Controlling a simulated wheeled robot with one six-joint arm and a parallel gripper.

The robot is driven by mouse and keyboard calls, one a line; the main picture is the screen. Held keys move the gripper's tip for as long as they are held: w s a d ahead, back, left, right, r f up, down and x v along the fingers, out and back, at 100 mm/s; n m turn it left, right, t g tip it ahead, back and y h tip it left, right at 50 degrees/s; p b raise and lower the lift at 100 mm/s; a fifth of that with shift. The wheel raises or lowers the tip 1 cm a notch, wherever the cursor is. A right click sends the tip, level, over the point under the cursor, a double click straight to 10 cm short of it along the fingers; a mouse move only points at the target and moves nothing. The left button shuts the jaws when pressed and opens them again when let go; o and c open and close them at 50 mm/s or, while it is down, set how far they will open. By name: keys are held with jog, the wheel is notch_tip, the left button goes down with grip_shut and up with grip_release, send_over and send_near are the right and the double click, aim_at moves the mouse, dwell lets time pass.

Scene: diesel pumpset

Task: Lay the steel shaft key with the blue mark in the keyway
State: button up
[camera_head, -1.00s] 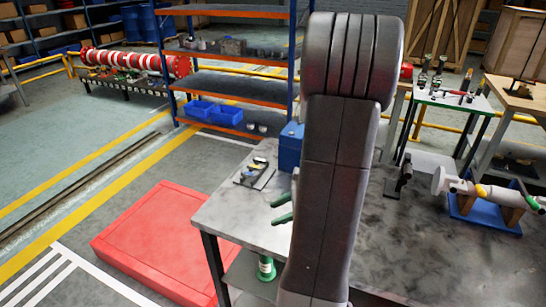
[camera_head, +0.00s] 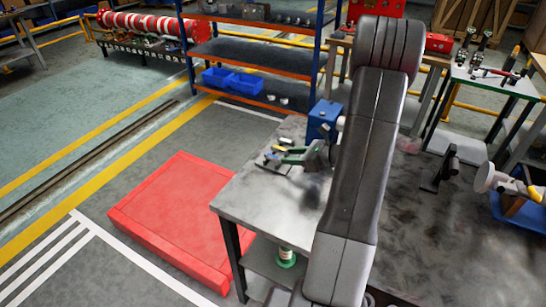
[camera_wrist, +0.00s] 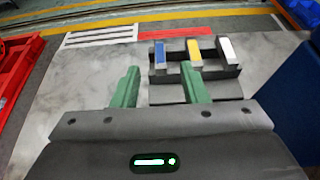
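A dark rack (camera_wrist: 195,92) holds three small bars side by side, marked blue, yellow and white. The blue-marked key (camera_wrist: 160,52) is the left one and stands out from the rack's far side. My gripper (camera_wrist: 160,66) is open and empty, its green fingers apart on either side of the blue-marked key's line, nearer the camera. I cannot tell their height above the rack. In the head view my gripper (camera_head: 290,155) is over the rack at the grey table's far left corner. A pale shaft (camera_head: 485,177) is at the right edge; no keyway can be made out.
A blue box (camera_head: 324,120) stands close to the right of the rack. A dark bracket (camera_head: 440,168) stands between my arm and the shaft's blue stand (camera_head: 520,212). A red platform (camera_head: 175,220) lies on the floor.

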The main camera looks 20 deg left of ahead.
aim_at(275, 157)
jog(key=shift+f+p+x, duration=0.2)
jog(key=shift+p+x, duration=0.45)
jog(key=shift+x, duration=2.05)
jog(key=shift+d, duration=0.1)
grip_shut()
